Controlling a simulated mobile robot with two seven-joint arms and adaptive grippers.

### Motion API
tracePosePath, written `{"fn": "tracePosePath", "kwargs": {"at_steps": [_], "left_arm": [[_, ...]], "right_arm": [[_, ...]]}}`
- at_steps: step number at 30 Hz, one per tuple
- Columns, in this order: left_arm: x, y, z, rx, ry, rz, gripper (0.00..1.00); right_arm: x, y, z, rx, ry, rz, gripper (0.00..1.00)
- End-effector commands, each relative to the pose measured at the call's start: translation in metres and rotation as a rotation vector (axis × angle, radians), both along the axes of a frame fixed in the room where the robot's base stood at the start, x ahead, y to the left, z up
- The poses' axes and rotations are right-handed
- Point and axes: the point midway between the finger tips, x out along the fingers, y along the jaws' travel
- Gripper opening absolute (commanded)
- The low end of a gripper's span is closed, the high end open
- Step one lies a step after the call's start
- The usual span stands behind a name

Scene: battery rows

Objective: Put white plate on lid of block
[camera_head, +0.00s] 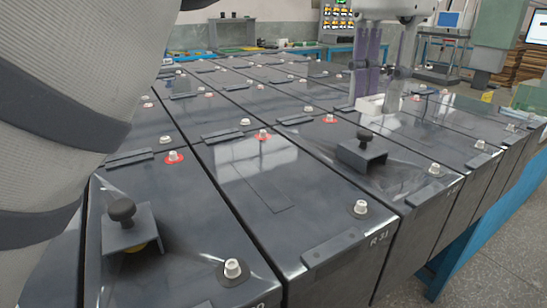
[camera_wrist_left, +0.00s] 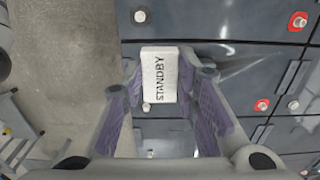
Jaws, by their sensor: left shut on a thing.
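The white plate (camera_head: 366,105) is a small rectangular slab; in the left wrist view its face (camera_wrist_left: 159,75) reads "STANDBY". My left gripper (camera_head: 376,98) has its purple-padded fingers closed on the plate's two sides; the fingers also show in the left wrist view (camera_wrist_left: 160,85). The plate is over or on a dark grey block (camera_head: 440,135) on the right side of the rows. I cannot tell whether it touches the lid. The blocks have flat dark lids, such as the near one (camera_head: 240,175) marked R 31. My right gripper is not in view.
White caps, some on red rings (camera_head: 263,136), stick up from the lids. Two dark brackets with black knobs, one at near left (camera_head: 128,232) and one near the middle (camera_head: 362,155), stand on lids. Bare floor (camera_head: 480,260) lies beyond the right edge.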

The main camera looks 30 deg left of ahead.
Motion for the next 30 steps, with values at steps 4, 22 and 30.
{"fn": "tracePosePath", "kwargs": {"at_steps": [4, 22, 30], "left_arm": [[-0.001, 0.005, 0.0, 0.0, -0.001, 0.003, 0.09], [-0.025, 0.129, -0.088, -0.002, -0.003, 0.002, 0.09], [-0.026, 0.138, -0.129, 0.001, -0.003, 0.0, 0.09]], "right_arm": [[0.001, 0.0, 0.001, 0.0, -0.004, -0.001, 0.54], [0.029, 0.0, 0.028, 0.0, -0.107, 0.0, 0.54], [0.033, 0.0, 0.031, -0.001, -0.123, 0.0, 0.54]]}}
